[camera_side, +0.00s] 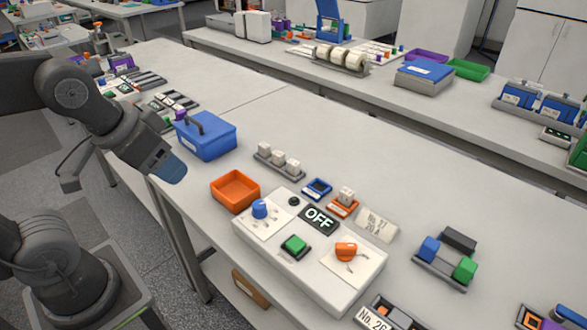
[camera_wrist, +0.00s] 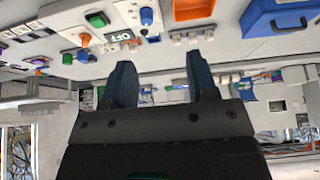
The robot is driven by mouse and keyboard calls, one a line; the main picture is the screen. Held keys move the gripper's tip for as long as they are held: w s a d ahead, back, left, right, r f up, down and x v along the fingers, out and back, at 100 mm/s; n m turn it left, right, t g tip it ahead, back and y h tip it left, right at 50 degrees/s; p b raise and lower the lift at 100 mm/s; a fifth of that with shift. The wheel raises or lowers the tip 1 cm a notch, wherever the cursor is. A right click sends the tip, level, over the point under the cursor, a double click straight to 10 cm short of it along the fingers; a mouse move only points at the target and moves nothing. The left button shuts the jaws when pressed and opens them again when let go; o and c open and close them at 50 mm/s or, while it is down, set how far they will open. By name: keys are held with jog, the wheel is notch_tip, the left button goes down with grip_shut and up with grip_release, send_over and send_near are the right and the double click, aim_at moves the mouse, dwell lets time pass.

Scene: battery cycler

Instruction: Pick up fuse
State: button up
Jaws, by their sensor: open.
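A dark rack (camera_side: 262,158) holds a short row of small white blocks (camera_side: 278,158), which look like fuses. Another white block (camera_side: 346,194) stands in an orange holder (camera_side: 338,209) behind the control panel. No readable label tells which one is the fuse. My gripper (camera_side: 168,170) hangs at the table's left edge, above and apart from all of these. In the wrist view, my two blue fingers (camera_wrist: 164,78) are spread with nothing between them. The white blocks also show in the wrist view (camera_wrist: 192,35), beyond the fingertips.
A white control panel (camera_side: 318,264) has knobs, a green button and a display (camera_side: 319,219) reading OFF. The table behind the rack is clear.

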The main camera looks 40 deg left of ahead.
jog(key=w+r+n+g, duration=0.1)
jog(key=w+r+n, duration=0.25)
jog(key=w, duration=0.35)
jog(key=n+g+y, duration=0.1)
jog(key=n+g, duration=0.4)
jog(key=n, duration=1)
send_over(294, 162)
jog(key=d, duration=0.2)
notch_tip(294, 162, down, 10)
jog(key=shift+m, duration=0.25)
jog(key=f, duration=0.5)
jog(key=a+f, duration=0.1)
jog(key=f, duration=0.2)
jog(key=shift+a+f, duration=0.1)
jog(key=shift+f, duration=0.2)
jog(key=shift+a+f, duration=0.25)
jog(key=shift+f, duration=1.05)
jog(key=shift+a+f, duration=0.2)
jog(key=shift+f, duration=1.1)
jog(key=shift+c, duration=0.3)
